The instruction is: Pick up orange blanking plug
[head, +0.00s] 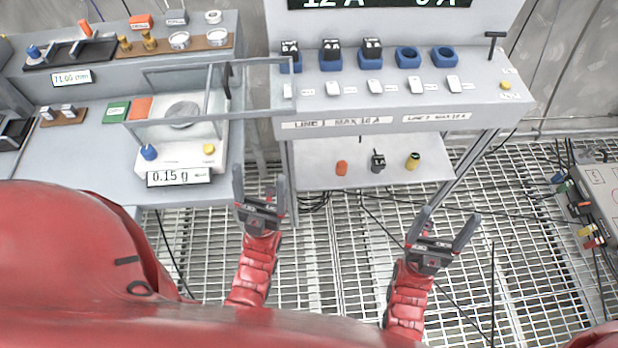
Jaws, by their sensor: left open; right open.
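A small orange plug (341,168) stands on the lower grey shelf (320,181) below the line panel, at the left of a row of three small items. My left gripper (260,190) is open and empty, to the left of the shelf and apart from the plug. My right gripper (444,230) is open and empty, in front of the shelf's right side, right of the plug and nearer to me. Nothing covers the plug.
A black plug (378,160) and a yellow-green plug (413,161) stand right of the orange one. Blue sockets (407,57) line the panel above. A scale (205,150) with a frame stands left. Cables hang over the grating. A grey box (604,195) is at right.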

